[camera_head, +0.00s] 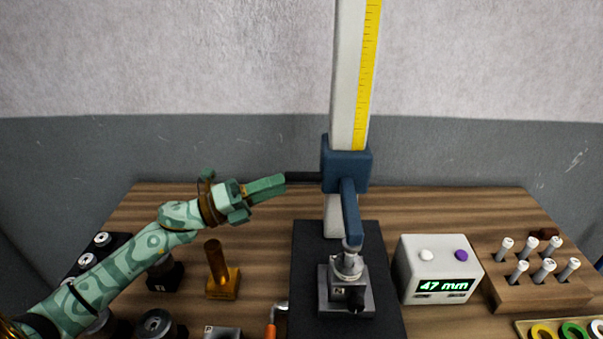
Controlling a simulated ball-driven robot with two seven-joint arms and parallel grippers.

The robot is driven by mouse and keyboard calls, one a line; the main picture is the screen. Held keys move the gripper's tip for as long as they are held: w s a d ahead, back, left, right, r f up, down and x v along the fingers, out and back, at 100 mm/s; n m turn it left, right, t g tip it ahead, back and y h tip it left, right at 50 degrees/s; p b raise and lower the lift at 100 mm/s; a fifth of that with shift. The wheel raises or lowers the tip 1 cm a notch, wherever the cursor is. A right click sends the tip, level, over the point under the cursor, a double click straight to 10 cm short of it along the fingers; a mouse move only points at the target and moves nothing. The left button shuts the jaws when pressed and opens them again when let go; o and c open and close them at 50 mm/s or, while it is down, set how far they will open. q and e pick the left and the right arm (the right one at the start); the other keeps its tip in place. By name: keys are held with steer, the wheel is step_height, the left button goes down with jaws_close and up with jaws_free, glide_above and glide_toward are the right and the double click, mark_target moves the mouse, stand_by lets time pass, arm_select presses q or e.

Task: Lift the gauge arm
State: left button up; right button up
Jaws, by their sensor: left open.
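The height gauge's white column (349,95) with a yellow scale stands at the back middle of the bench. A dark blue carriage (347,165) sits on it, and its blue gauge arm (350,212) reaches toward me. The arm's tip is above a grey metal part on a block (346,290); I cannot tell whether they touch. A dark bar (304,177) sticks out left from the carriage. My left gripper (276,186) is open, its green fingers pointing right near the bar's left end. Contact is unclear. My right gripper is not in view.
A white box (437,257) showing "47 mm" stands right of the black base plate (309,260). A wooden rack of pins (540,285) is farther right. A brass post (219,270) and black items (161,325) stand below my left arm. Bench behind the box is clear.

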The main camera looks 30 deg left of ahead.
mark_target(301, 181)
arm_select(q)
steer(key=x, duration=0.6)
steer(key=shift+d+r+p, duration=0.1)
steer(key=shift+p, duration=0.25)
jaws_close()
